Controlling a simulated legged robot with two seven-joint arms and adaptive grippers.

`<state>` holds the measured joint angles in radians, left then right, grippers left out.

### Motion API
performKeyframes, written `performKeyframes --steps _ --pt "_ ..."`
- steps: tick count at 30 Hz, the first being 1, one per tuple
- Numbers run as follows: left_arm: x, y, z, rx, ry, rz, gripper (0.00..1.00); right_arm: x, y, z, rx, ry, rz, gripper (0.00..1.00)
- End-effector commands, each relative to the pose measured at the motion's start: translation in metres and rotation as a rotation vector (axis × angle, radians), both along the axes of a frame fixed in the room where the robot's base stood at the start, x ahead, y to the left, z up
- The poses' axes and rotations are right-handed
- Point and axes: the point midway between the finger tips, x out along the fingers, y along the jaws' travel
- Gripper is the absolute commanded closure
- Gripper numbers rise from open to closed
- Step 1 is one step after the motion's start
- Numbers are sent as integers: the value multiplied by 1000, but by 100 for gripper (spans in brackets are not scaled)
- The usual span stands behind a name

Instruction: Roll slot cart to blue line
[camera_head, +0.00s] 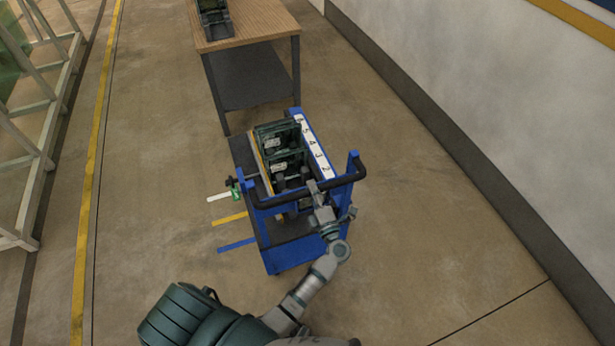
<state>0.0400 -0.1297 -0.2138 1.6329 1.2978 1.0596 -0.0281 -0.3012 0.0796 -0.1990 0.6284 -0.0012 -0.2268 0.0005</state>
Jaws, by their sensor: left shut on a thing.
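The blue slot cart (292,258) stands on the concrete floor in the middle of the view. It has a black handle bar (280,202) across its near end and a white strip numbered for its slots (315,148). Dark green racks sit in its slots. My left gripper (317,190) is shut on the handle bar, right of its middle. The blue line (237,245) is a short floor strip left of the cart's near end. Its right end meets or passes under the cart; I cannot tell which. My right gripper is out of view.
A yellow strip (230,218) and a white strip (218,197) lie farther along the cart's left side. A wood-topped table (262,22) stands just beyond the cart. A wall (470,90) runs along the right. A pale frame (40,150) stands far left. The near right floor is clear.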

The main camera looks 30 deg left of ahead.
Motion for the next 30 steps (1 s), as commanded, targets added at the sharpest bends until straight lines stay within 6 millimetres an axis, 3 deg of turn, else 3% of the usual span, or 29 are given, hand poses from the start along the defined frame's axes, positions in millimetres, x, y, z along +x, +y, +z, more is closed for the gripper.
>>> performKeyframes --steps 13,14,16,26,30 --pt "-4 -7 1 1 0 -8 100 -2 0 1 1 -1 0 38" --pt "-4 -8 0 2 1 -8 67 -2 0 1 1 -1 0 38" --pt "-4 -8 0 2 0 -7 50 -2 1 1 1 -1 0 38" --pt "-5 -8 2 4 -2 -4 48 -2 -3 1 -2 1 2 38" --pt "-14 -19 -1 2 -1 -5 48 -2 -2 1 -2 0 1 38"
